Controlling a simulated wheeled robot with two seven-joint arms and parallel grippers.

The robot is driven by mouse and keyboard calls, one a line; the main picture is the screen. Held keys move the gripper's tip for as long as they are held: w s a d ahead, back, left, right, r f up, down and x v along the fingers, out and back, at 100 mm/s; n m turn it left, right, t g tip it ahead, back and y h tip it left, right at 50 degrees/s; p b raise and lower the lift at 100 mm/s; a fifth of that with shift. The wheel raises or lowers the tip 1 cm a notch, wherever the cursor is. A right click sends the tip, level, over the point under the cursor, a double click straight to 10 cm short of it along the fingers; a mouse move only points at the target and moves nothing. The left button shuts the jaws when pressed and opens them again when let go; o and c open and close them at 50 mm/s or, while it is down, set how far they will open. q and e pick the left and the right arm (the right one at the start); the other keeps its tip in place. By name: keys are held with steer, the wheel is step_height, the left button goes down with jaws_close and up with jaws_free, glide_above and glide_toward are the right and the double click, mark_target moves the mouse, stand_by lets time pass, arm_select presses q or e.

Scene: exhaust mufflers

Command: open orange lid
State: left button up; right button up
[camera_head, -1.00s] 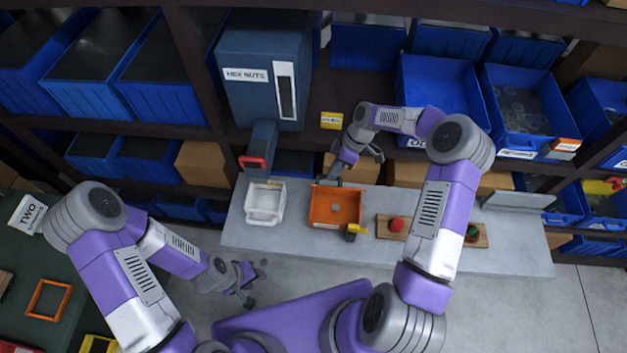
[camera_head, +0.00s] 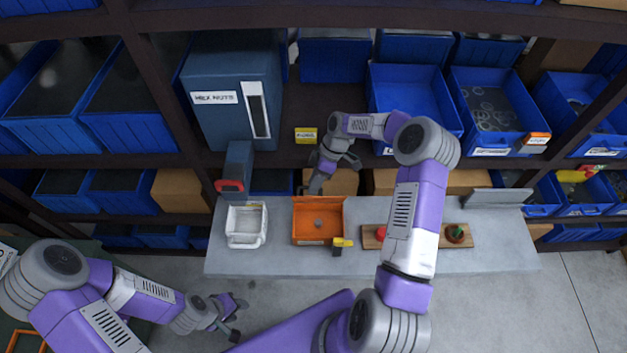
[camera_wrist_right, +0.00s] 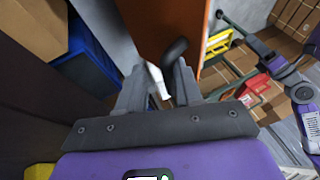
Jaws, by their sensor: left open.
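The orange box (camera_head: 319,222) stands on the grey bench in the head view. Its recessed inside shows, with a small grey thing in the middle; I cannot tell lid from walls there. My right gripper (camera_head: 335,178) is just behind the box's back edge, fingers apart. In the right wrist view, an orange panel (camera_wrist_right: 155,25) with a dark curved handle (camera_wrist_right: 175,50) is close ahead of the right gripper (camera_wrist_right: 160,85). The handle is by the right-hand fingertip; contact is unclear. My left gripper (camera_head: 232,308) is open and empty, low in front of the bench.
A white bin (camera_head: 246,226) stands left of the orange box. A yellow-and-black tool (camera_head: 340,244) is at the box's front right corner. A wooden board (camera_head: 455,241) with small round items lies to the right. Shelves with blue bins (camera_head: 412,100) rise behind.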

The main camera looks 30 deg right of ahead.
steer(key=shift+o, duration=0.2)
steer(key=shift+w+r, duration=0.1)
steer(key=shift+a+r, duration=0.1)
steer(key=shift+r, duration=0.05)
steer(key=s+v, duration=0.1)
steer(key=v, duration=0.6)
steer(key=shift+w+d+r+b, duration=0.2)
steer(key=shift+w+b, duration=0.15)
steer(key=shift+w, duration=0.05)
